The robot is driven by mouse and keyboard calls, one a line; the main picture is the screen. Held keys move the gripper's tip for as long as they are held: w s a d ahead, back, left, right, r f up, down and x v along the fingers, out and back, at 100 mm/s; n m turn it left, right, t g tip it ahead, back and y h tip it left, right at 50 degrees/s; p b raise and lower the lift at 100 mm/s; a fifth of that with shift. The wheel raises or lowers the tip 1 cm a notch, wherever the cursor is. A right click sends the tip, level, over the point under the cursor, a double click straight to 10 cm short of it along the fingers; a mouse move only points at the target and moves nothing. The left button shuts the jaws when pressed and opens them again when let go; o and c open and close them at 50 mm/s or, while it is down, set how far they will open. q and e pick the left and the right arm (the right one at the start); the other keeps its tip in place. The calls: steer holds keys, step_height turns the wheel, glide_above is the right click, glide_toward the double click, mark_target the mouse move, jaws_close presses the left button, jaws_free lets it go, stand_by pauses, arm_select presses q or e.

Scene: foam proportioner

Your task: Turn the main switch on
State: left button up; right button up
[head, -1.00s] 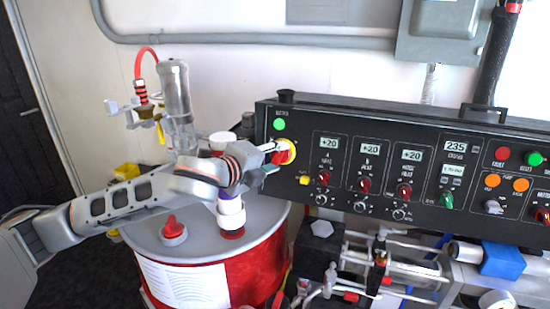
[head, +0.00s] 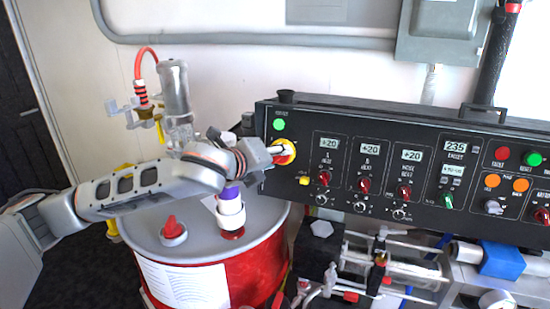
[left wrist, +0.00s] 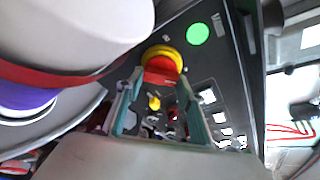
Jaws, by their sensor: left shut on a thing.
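The main switch (head: 289,157) is a red knob on a round yellow plate at the left end of the black control panel. In the left wrist view, its red and yellow parts (left wrist: 162,60) lie between my fingertips. My left gripper (head: 279,150) reaches it from the left and is shut on the red knob, partly hiding it. It also shows in the left wrist view (left wrist: 160,76), one finger each side of the knob. A green lamp (head: 279,124) sits just above the switch. The knob's exact angle is hard to tell. My right gripper is not in view.
A red drum (head: 252,262) with a grey lid stands below my left arm. The panel (head: 330,190) carries several knobs and displays. Valves and pipes (head: 385,270) lie below it.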

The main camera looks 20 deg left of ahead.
arm_select(q)
steer(key=o, duration=1.1)
steer(key=v, duration=1.2)
